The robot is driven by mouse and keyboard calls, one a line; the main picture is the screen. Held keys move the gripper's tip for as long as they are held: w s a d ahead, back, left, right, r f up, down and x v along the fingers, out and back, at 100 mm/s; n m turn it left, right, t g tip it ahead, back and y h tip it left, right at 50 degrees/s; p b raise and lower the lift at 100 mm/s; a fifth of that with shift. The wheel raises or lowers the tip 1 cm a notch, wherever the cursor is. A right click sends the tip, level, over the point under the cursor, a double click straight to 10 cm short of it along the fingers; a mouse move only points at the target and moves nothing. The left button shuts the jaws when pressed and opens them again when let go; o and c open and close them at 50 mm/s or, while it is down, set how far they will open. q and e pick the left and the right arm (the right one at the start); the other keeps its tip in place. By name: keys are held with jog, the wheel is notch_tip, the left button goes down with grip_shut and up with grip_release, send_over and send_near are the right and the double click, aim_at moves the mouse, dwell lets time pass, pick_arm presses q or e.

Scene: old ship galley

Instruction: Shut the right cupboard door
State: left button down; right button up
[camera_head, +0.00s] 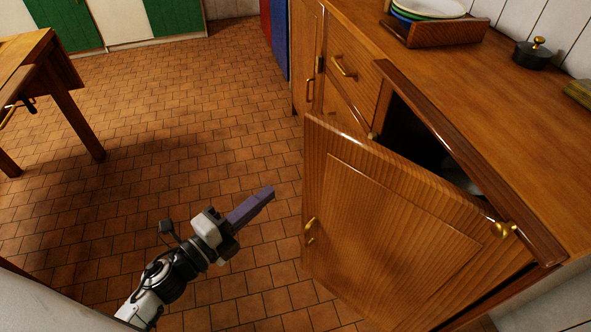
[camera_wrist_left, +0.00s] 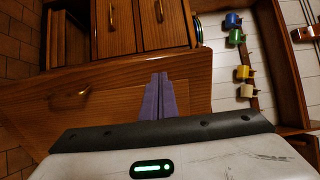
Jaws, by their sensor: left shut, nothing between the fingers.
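The right cupboard door (camera_head: 390,225) is a wooden panel standing open in the head view, swung out from the counter's front. Its brass hinge (camera_head: 503,229) is at the right and its brass handle (camera_head: 310,230) is near the free left edge. A dark opening (camera_head: 415,130) shows behind it. My left gripper (camera_head: 262,197) has purple fingers, shut and empty, left of the door's free edge and apparently apart from it. In the left wrist view the shut fingers (camera_wrist_left: 160,92) overlap the door panel (camera_wrist_left: 110,82); contact cannot be told. My right gripper is not in view.
The wooden counter (camera_head: 510,100) carries a plate rack (camera_head: 435,32) and a dark lidded pot (camera_head: 533,52). A drawer (camera_head: 350,78) sits left of the opening. A wooden table (camera_head: 60,85) stands at left. The tiled floor (camera_head: 190,120) between is clear.

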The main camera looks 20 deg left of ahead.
aim_at(306, 161)
pick_arm(q)
jog(key=x, duration=1)
jog(key=shift+w+d, duration=0.1)
jog(key=shift+w, duration=0.3)
